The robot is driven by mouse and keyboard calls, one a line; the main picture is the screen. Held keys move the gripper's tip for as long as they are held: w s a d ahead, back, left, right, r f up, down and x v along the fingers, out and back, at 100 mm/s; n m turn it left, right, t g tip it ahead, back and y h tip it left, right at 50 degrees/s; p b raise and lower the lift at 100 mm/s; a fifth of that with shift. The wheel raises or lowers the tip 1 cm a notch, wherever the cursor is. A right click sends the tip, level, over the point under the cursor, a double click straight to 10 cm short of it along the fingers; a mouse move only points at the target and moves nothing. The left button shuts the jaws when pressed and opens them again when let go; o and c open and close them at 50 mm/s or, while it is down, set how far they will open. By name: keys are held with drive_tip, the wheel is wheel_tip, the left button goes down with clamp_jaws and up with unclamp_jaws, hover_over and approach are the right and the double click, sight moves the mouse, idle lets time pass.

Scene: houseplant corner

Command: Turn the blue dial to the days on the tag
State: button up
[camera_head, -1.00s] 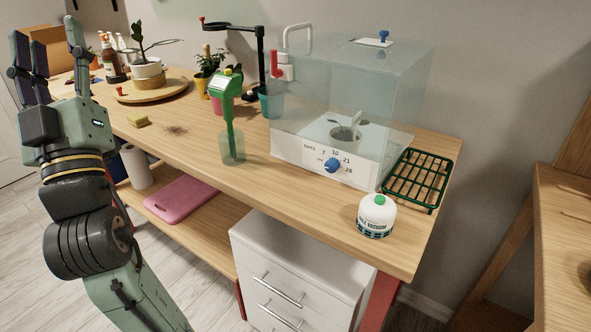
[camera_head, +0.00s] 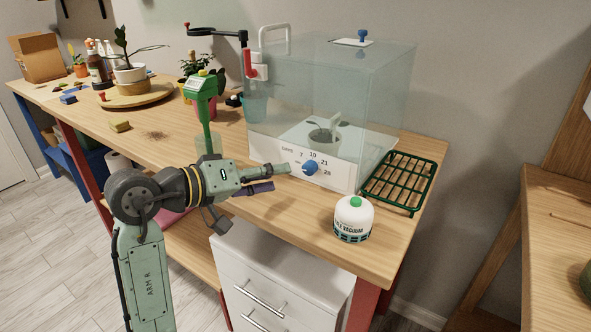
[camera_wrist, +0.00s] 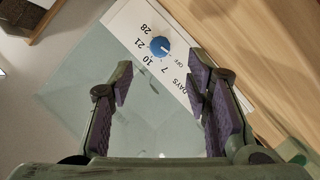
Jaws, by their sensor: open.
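The blue dial (camera_head: 310,168) is on the white front panel (camera_head: 345,178) of a clear box. It also shows in the wrist view (camera_wrist: 160,46), ringed by OFF, 7, 10, 21 and 28 beside the word DAYS. Its pale mark appears to point towards OFF. My gripper (camera_head: 279,178) is open and empty, just left of the dial in the head view. In the wrist view (camera_wrist: 150,84) the dial lies beyond the fingertips, not between them.
A white bottle with a green cap (camera_head: 353,220) stands near the front edge, right of the dial. A green wire rack (camera_head: 398,182) lies right of the box. A green stake-like tool (camera_head: 205,115) stands in a clear cup behind my wrist.

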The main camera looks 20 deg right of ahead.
sight(306, 170)
drive_tip(key=p+x, duration=0.1)
drive_tip(key=x, duration=0.7)
clamp_jaws()
idle(0.4)
